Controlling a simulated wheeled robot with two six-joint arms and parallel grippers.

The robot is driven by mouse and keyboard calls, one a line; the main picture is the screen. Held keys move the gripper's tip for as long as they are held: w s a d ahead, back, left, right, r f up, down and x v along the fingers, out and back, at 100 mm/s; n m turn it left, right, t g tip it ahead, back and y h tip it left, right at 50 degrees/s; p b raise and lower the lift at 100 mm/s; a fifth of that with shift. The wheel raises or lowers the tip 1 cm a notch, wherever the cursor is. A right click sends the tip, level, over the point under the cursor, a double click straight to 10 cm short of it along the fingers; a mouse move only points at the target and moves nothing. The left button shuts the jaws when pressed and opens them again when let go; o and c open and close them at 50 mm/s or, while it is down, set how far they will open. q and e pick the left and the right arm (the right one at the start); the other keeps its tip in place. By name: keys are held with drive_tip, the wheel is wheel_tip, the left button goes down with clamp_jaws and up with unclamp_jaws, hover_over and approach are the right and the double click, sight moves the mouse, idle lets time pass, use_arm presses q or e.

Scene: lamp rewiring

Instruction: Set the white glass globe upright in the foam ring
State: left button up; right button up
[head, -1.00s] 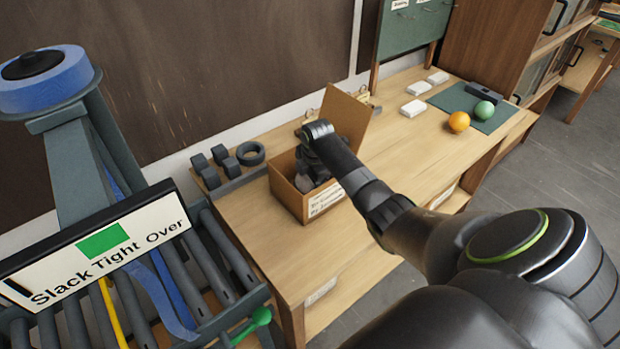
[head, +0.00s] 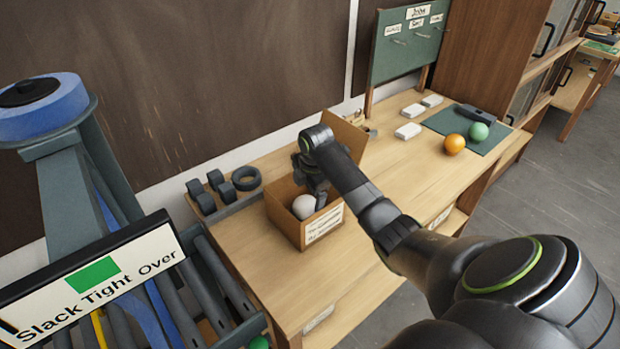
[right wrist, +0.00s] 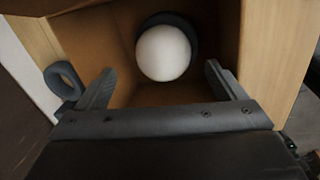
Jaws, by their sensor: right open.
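The white glass globe (head: 304,207) is in the open cardboard box (head: 284,222); in the right wrist view it is a plain white ball (right wrist: 164,53). A dark rounded rim (right wrist: 193,35), which looks like the foam ring, shows behind and beside it; I cannot tell how fully the globe is seated. My right gripper (head: 316,184) is over the box. In the right wrist view its fingers (right wrist: 158,70) are apart and empty, one on each side below the globe. My left gripper is not in view.
A rack with dark rings (head: 247,178) stands left of the box. The raised box flap (head: 343,136) is behind my right gripper. The bench front is clear.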

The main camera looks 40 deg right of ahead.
wheel_tip(320, 180, up, 6)
drive_tip(key=s, duration=0.1)
drive_tip(key=shift+b, duration=0.4)
